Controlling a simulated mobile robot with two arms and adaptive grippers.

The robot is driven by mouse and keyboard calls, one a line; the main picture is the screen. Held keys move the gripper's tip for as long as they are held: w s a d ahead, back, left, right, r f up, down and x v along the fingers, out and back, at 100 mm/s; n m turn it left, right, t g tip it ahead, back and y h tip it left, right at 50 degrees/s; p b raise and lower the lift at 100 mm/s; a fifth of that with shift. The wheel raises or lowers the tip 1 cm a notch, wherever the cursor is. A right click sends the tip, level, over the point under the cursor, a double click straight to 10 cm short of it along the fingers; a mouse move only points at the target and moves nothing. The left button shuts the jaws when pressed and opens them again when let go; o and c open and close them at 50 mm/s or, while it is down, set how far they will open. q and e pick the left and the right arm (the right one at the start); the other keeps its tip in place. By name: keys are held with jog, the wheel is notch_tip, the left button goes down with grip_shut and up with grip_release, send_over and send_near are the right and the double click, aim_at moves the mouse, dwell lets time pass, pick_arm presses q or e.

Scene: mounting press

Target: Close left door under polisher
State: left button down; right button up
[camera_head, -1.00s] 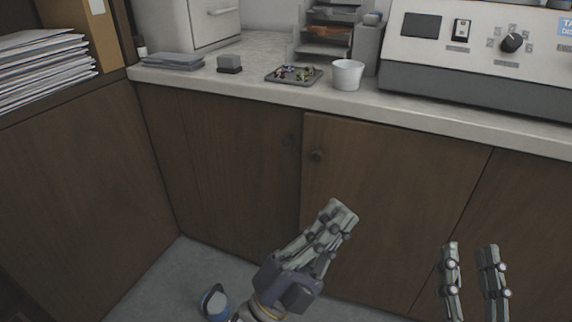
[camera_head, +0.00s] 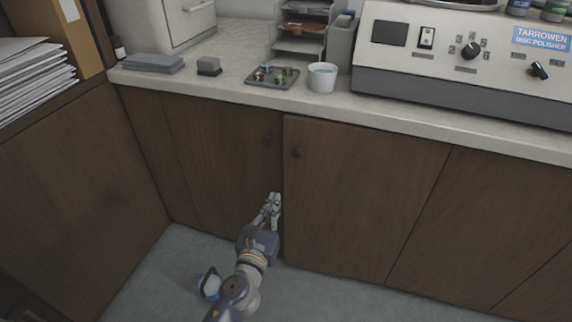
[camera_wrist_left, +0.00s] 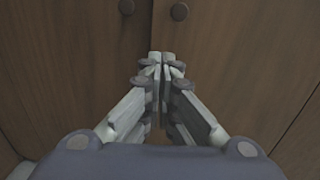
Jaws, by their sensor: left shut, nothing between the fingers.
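The polisher (camera_head: 470,58) stands on the counter at the upper right, labelled as a disc polisher. Below it is a brown wooden door (camera_head: 355,200) with a round knob (camera_head: 296,152) near its upper left corner. It looks closed or nearly so; I cannot tell if its left edge stands slightly proud. My left gripper (camera_head: 274,198) is shut and empty, beside this door's left edge, below knob height. In the left wrist view, the shut fingertips (camera_wrist_left: 162,58) are near the seam between two doors, below two knobs. Contact is unclear. My right gripper is out of view.
Another cabinet door (camera_head: 225,160) with a knob adjoins on the left, and a further panel (camera_head: 480,225) on the right. The counter (camera_head: 230,92) holds a white cup (camera_head: 322,78) and a small tray (camera_head: 272,80). Grey floor (camera_head: 330,300) lies clear in front.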

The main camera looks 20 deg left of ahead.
pick_arm(q)
send_near(289, 163)
jog(key=w, duration=0.5)
jog(key=shift+w+a+b, duration=0.1)
jog(key=shift+a+b, duration=0.15)
jog(key=shift+b, duration=0.15)
jog(key=shift+w, duration=0.9)
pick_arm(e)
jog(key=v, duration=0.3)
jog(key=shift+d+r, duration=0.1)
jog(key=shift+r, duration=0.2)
